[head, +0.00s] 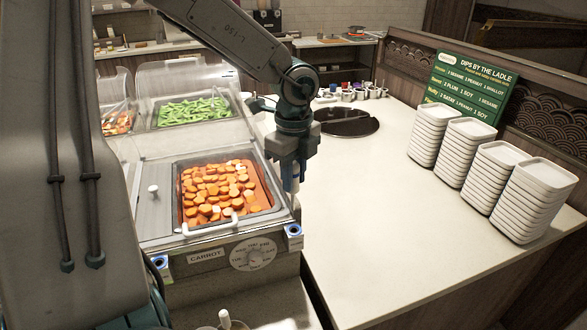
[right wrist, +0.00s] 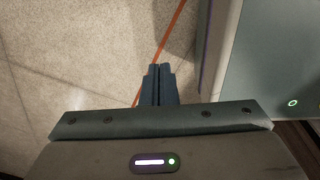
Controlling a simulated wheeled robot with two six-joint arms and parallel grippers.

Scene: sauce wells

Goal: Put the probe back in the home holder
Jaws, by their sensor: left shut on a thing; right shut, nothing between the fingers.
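My left gripper (head: 287,172) points straight down in the head view, shut on the probe. A blue-and-white holder (head: 293,231) sits at the front right corner of the well, below and apart from the gripper. A similar blue piece (head: 160,262) is at the front left corner. I cannot tell which is the home holder. My right gripper (right wrist: 158,72) is shut and empty above the floor.
A green bean pan (head: 193,112) is behind. White dish stacks (head: 531,195) stand at right. The counter (head: 365,240) between is clear.

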